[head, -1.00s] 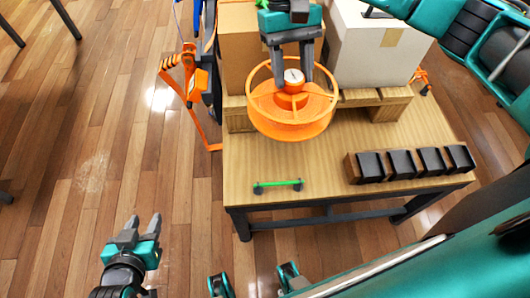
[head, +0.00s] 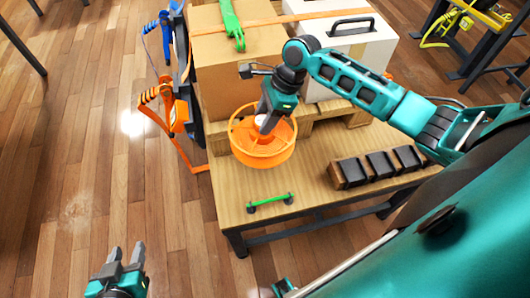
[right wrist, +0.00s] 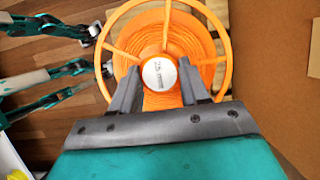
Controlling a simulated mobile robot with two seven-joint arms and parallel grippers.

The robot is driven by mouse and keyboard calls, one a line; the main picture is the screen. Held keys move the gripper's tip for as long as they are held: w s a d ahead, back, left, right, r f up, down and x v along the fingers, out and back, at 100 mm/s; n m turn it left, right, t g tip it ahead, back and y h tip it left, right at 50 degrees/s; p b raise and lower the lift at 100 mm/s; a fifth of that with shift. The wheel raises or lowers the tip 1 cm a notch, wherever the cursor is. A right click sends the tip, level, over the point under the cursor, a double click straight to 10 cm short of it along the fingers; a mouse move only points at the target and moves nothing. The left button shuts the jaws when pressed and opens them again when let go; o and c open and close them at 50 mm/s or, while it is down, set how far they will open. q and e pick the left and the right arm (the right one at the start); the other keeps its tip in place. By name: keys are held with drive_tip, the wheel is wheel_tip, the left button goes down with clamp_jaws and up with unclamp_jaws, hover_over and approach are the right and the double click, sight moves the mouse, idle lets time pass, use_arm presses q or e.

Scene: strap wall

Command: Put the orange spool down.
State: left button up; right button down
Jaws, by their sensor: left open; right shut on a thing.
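The orange spool (head: 245,152) is an open-rimmed reel with a white-capped hub. It is over the left part of the wooden table, in front of the boxes; I cannot tell whether its underside touches the tabletop. My right gripper (head: 268,122) comes down from above and is shut on the spool's hub. In the right wrist view the fingers (right wrist: 160,82) sit on either side of the white cap (right wrist: 159,73), and the spool (right wrist: 205,45) fills the upper middle. My left gripper (head: 124,256) is open and empty, low over the floor left of the table.
The wooden table (head: 310,190) holds a green rod (head: 270,203) near its front edge and a row of dark blocks (head: 382,164) at the right. A cardboard box (head: 230,50) and a white box (head: 335,30) stand behind. Orange straps (head: 155,95) hang at the left.

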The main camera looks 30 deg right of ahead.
wheel_tip(320, 180, down, 19)
drive_tip(key=b, duration=0.5)
drive_tip(key=shift+r, duration=0.15)
drive_tip(key=c, duration=1)
unclamp_jaws()
drive_tip(key=shift+f, duration=0.2)
drive_tip(key=o, duration=0.5)
drive_tip(key=shift+c, duration=0.2)
drive_tip(key=shift+r, duration=0.1)
